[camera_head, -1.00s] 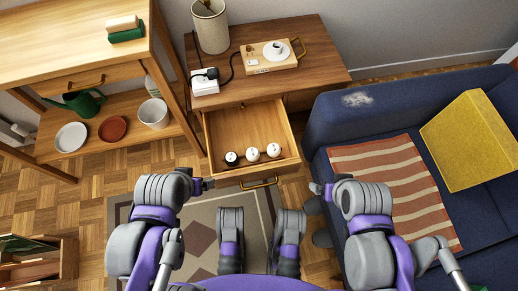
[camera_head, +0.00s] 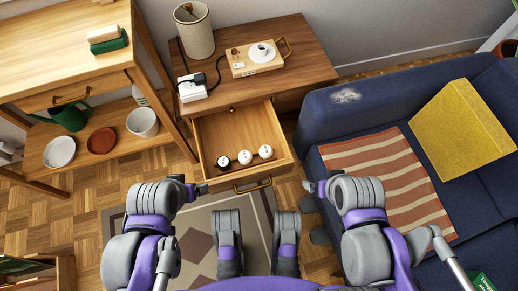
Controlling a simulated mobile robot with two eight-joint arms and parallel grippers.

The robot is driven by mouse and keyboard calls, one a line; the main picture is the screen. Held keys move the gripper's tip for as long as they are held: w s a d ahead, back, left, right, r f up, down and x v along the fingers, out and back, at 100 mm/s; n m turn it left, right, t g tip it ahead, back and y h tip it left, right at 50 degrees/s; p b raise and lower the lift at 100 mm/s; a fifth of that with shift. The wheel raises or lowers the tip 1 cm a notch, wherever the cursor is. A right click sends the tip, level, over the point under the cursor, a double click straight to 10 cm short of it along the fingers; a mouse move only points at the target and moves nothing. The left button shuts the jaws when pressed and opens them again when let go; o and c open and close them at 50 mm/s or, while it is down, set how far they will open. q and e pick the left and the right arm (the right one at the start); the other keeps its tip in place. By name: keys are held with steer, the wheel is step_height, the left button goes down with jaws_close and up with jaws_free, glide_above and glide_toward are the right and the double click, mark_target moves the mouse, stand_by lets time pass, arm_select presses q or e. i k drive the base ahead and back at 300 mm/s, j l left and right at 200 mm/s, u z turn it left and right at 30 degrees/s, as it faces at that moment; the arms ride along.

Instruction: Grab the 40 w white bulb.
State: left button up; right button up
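Three small round bulbs lie in a row near the front of the open wooden drawer (camera_head: 208,138). The left bulb (camera_head: 223,161) shows a dark part, and the middle bulb (camera_head: 245,157) and right bulb (camera_head: 265,151) look mostly white. Their markings are too small to read, so I cannot tell which is 40 W. My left gripper (camera_head: 203,189) is just in front of the drawer's left front corner, touching none of the bulbs. My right gripper (camera_head: 309,187) is right of the drawer front, near the sofa. Both look empty; their finger gaps are too small to make out.
A blue sofa (camera_head: 320,115) stands right. A wooden shelf unit (camera_head: 45,85) stands left.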

mark_target(265, 151)
steer(key=j+z, duration=0.1)
steer(key=z, duration=0.35)
steer(key=k+z, duration=0.1)
steer(key=z, duration=0.3)
steer(key=j+z, duration=0.1)
steer(key=z, duration=0.35)
steer(key=k+z, duration=0.1)
steer(key=z, duration=0.35)
steer(key=k+j, duration=0.15)
steer(key=k, duration=0.2)
